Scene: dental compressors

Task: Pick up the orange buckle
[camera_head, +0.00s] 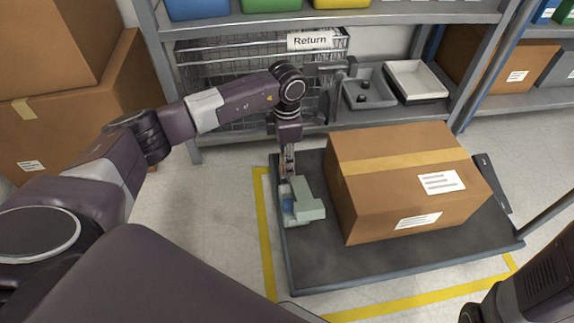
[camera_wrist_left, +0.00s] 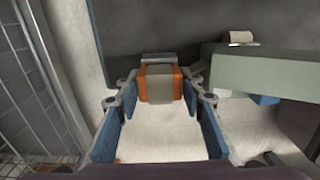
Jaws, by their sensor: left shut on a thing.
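The orange buckle (camera_wrist_left: 178,84) sits between the fingertips of my left gripper (camera_wrist_left: 160,88) in the left wrist view, with a beige band over its middle and a grey metal end on its far side. My left gripper is shut on it from both sides. In the head view my left gripper (camera_head: 287,163) points down over the left edge of the dark platform (camera_head: 370,260), and the buckle is small and mostly hidden there. My right gripper is not in view.
A pale green device (camera_head: 308,204) stands on the platform close to my left gripper. It also shows in the left wrist view (camera_wrist_left: 265,72). A large cardboard box (camera_head: 400,180) stands to its right. A shelf with a wire basket (camera_head: 235,75) and trays (camera_head: 417,80) is behind.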

